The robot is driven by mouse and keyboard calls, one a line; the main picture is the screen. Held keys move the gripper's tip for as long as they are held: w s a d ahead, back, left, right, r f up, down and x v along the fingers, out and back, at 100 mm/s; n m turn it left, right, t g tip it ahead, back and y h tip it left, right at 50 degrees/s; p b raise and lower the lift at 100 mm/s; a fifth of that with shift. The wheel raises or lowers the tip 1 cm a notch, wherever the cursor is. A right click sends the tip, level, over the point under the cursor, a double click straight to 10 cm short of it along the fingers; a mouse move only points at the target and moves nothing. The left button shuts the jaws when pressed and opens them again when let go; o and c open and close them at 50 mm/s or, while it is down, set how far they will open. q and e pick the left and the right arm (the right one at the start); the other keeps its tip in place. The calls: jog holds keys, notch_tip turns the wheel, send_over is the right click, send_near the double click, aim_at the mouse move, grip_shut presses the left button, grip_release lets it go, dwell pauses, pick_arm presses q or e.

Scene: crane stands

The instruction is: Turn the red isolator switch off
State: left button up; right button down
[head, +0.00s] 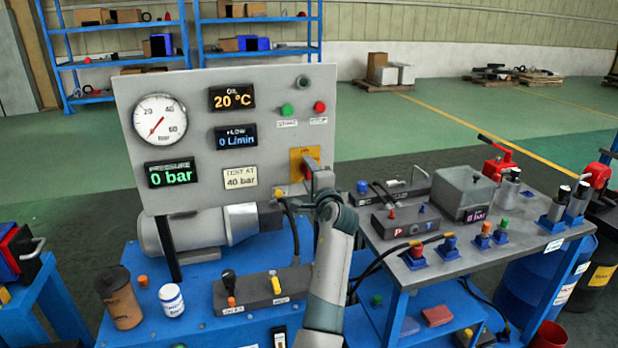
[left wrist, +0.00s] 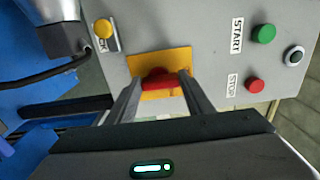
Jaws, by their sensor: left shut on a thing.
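The red isolator switch (left wrist: 158,78) sits on a yellow plate (left wrist: 180,60) on the grey control panel (head: 205,190). In the left wrist view my left gripper (left wrist: 158,88) has one finger on each side of the red handle and is shut on it. In the head view the yellow plate (head: 297,158) is at the panel's lower right, and my left gripper (head: 315,180) covers most of the switch. The handle's exact angle and the plate's lettering are hard to make out. My right gripper is in neither view.
A green start button (head: 287,110) and a red stop button (head: 320,107) sit above the switch. The pressure display (head: 171,173) reads 0 bar. A bench (head: 490,258) with blocks and fittings stands at the right. A cup (head: 119,297) and a jar (head: 172,300) stand at front left.

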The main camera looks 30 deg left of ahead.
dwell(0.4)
pick_arm(q)
jog(key=o, duration=1.1)
jog(key=shift+c, duration=0.2)
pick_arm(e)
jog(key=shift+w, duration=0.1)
